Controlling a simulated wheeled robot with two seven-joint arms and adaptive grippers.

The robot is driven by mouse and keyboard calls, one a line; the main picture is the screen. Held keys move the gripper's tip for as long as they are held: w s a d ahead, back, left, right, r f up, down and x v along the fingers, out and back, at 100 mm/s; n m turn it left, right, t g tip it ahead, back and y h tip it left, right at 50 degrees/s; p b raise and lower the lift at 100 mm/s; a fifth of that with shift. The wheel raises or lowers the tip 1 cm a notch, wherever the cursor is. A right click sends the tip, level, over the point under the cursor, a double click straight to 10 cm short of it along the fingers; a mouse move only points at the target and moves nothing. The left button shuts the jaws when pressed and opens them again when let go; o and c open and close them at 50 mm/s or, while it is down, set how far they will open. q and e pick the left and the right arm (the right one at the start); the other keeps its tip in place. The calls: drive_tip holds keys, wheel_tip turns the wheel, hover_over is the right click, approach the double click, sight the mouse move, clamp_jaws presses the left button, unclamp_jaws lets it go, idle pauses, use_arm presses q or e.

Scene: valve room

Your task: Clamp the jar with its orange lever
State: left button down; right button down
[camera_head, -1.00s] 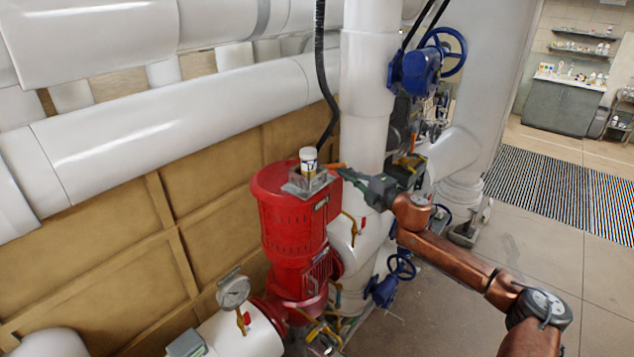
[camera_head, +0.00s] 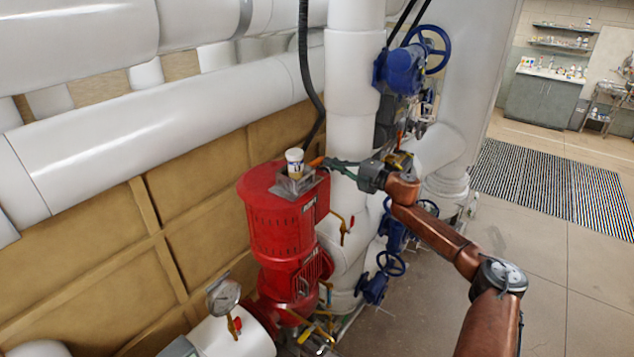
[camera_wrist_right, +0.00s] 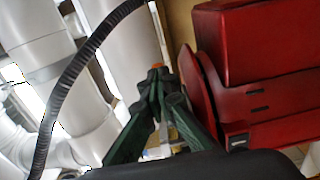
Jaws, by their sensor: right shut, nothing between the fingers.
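The jar (camera_head: 294,159), white-topped with a dark label and a yellowish lower part, stands upright in a grey metal clamp (camera_head: 299,186) on top of the red motor housing (camera_head: 272,220). The orange lever (camera_head: 316,162) sticks out to the right of the jar; a bit of orange also shows beyond the fingertips in the right wrist view (camera_wrist_right: 157,67). My right gripper (camera_head: 330,163) is shut, with its fingertips at the lever's end. Whether they touch it I cannot tell. My left gripper is not in view.
A black hose (camera_head: 305,80) hangs behind the jar. A thick white pipe (camera_head: 353,80) stands close behind my right gripper. Blue valve wheels (camera_head: 427,48) and a pressure gauge (camera_head: 223,296) are nearby.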

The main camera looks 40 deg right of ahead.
drive_tip(key=shift+w+d, duration=0.1)
drive_tip(key=shift+w, duration=0.1)
drive_tip(key=shift+s, duration=0.1)
idle(0.5)
drive_tip(key=s+d+b, duration=0.3)
drive_tip(key=s+d, duration=0.5)
drive_tip(key=d, duration=0.2)
drive_tip(key=shift+d+b, duration=0.15)
drive_tip(key=shift+b, duration=0.25)
drive_tip(key=shift+s, duration=0.1)
